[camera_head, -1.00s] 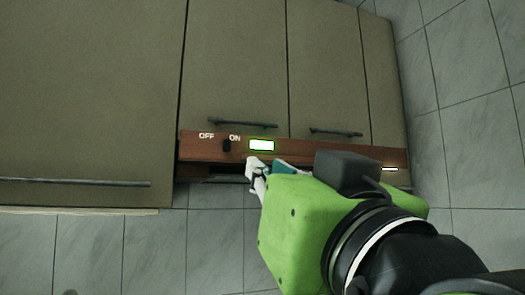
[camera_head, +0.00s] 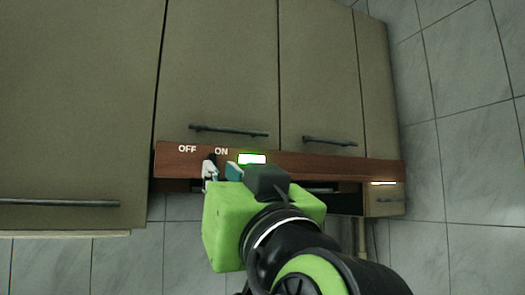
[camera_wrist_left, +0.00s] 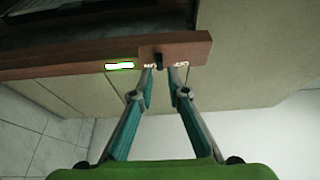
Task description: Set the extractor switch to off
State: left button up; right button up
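The extractor is a reddish-brown strip (camera_head: 310,166) under the wall cabinets, with white OFF and ON labels. Its small black switch (camera_wrist_left: 158,57) sits nearer the ON label in the wrist view; in the head view it is mostly hidden by my fingers. My left gripper (camera_head: 221,170) is just below the strip in the head view, at the ON label. In the wrist view, the left gripper (camera_wrist_left: 163,71) is open and empty. Its two fingertips are apart, with the switch lying ahead between them; contact cannot be told. My right gripper is not in view.
A lit green-edged display (camera_head: 252,159) is on the strip right of the switch. Closed cabinet doors (camera_head: 215,75) with dark handles (camera_head: 229,130) are above. A tiled wall (camera_head: 470,150) is behind, and the space below the strip is largely free.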

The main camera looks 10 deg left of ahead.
aim_at(216, 164)
pick_arm(q)
jog(key=p+x, duration=0.2)
jog(key=x, duration=0.1)
jog(key=shift+r, duration=0.45)
jog(key=shift+w+a, duration=0.45)
jog(key=shift+w, duration=0.25)
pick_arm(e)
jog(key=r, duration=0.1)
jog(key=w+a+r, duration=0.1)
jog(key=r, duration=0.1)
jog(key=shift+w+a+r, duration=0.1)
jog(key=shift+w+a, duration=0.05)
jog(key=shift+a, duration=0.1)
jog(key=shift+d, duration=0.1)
pick_arm(q)
grip_shut()
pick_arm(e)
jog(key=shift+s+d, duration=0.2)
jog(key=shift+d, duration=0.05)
